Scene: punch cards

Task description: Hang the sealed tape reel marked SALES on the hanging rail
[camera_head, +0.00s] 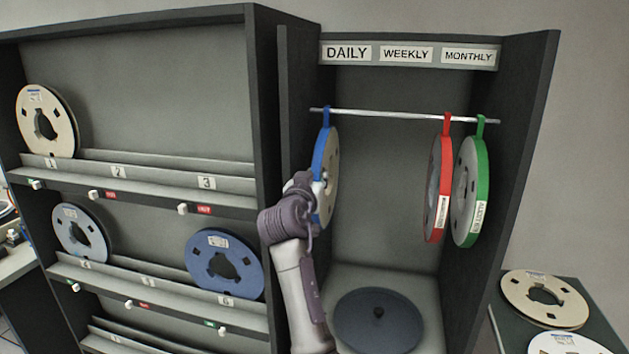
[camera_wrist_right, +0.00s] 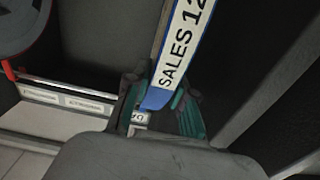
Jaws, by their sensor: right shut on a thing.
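The sealed reel with a blue band (camera_head: 322,161) is at the left end of the hanging rail (camera_head: 391,115), under the DAILY label. Its blue hook (camera_head: 326,117) is up at the rail; I cannot tell whether it bears on it. My right gripper (camera_head: 309,192) is at the reel's left edge. In the right wrist view the fingers (camera_wrist_right: 160,105) are shut on the blue band, whose white label (camera_wrist_right: 182,45) reads SALES 12, with the rest cut off. The fingertips are partly hidden in the head view. My left gripper is out of view.
A red-banded reel (camera_head: 438,190) and a green-banded reel (camera_head: 470,190) hang at the rail's right end. The rail's middle is free. A dark disc (camera_head: 380,325) lies on the cabinet floor. Cabinet walls stand close on both sides. A shelf rack (camera_head: 150,175) is left.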

